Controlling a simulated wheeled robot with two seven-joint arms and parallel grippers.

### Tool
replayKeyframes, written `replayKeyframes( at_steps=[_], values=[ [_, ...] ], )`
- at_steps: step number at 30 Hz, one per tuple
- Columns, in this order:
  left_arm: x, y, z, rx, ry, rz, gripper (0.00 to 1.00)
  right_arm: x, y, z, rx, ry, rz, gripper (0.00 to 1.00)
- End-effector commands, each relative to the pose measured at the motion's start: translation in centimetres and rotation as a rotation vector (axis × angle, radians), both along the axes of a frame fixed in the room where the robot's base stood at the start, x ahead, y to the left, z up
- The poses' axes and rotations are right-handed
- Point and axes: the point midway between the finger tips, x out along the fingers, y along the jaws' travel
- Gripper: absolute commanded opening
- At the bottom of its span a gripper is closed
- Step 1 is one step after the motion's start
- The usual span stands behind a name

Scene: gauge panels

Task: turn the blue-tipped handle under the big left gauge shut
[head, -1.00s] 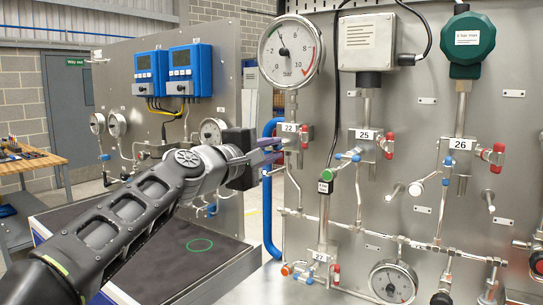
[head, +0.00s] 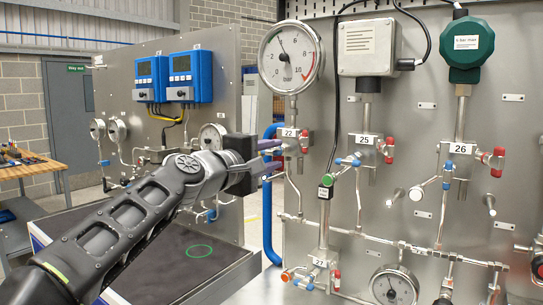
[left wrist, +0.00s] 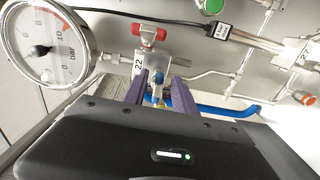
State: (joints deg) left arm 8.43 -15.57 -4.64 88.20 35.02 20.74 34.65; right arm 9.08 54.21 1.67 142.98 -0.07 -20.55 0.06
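The big left gauge (head: 291,56) is white and round, on the steel panel; it also shows in the left wrist view (left wrist: 45,35). Under it is the valve block labelled 22 (head: 290,133), with a red-tipped handle (head: 304,139) on its right. The blue-tipped handle (left wrist: 158,77) shows between the purple fingers of my left gripper (left wrist: 159,90) in the left wrist view. Gaps show on both sides of the blue tip, and the fingers are open around it. In the head view my left gripper (head: 271,157) reaches the valve's left side. My right gripper is not in view.
A blue hose (head: 267,215) runs down beside the panel edge, close to my gripper. Valves labelled 25 (head: 365,139) and 26 (head: 460,149) are to the right. A dark bench top (head: 150,255) lies below my arm.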

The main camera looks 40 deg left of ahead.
Motion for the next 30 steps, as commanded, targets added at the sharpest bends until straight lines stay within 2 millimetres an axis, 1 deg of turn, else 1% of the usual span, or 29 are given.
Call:
replayKeyframes(
  at_steps=[5,8,15,19,23,30],
  values=[
    [-0.4,0.0,0.0,0.0,-0.002,0.001,0.33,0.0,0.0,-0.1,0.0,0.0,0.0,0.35],
    [-1.4,0.0,0.0,0.001,-0.003,0.002,0.33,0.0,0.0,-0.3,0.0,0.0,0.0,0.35],
    [-5.3,-0.1,-0.1,0.001,-0.003,0.002,0.33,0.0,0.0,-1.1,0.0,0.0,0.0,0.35],
    [-7.1,-0.1,0.0,0.001,-0.002,0.002,0.33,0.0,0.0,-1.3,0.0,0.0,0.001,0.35],
    [-7.8,-0.2,0.0,0.0,0.0,0.0,0.33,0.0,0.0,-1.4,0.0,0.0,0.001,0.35],
    [-7.8,-0.2,0.0,0.0,0.0,0.0,0.33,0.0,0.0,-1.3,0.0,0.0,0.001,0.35]
  ],
)
